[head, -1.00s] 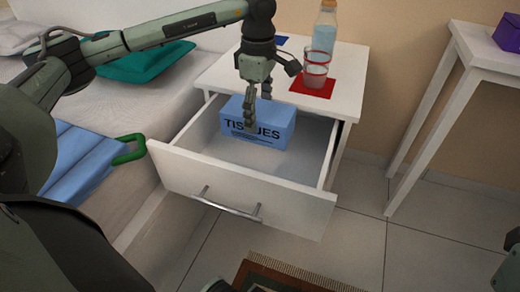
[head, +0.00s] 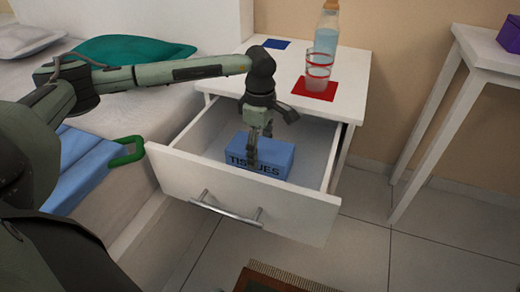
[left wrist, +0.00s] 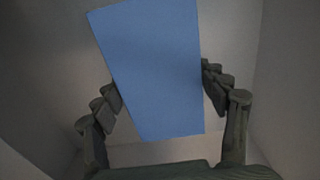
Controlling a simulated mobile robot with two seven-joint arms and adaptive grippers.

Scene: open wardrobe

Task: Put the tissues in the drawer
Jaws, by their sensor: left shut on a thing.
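The tissues box (head: 276,162) is blue with dark lettering and sits low inside the open drawer (head: 232,197) of the white nightstand. My left gripper (head: 253,160) reaches down into the drawer and is shut on the box. In the left wrist view, the blue tissues box (left wrist: 160,70) lies between the two fingers of my left gripper (left wrist: 163,95). The underside of the box is hidden, so I cannot tell whether it touches the drawer floor. My right gripper does not show clearly in any view.
The nightstand top (head: 350,80) carries a bottle (head: 326,40), a glass (head: 317,72) on a red mat (head: 322,91), and a blue mat (head: 277,44). A bed (head: 120,105) stands at the left. A white table (head: 485,48) with a purple box (head: 510,35) stands at the right.

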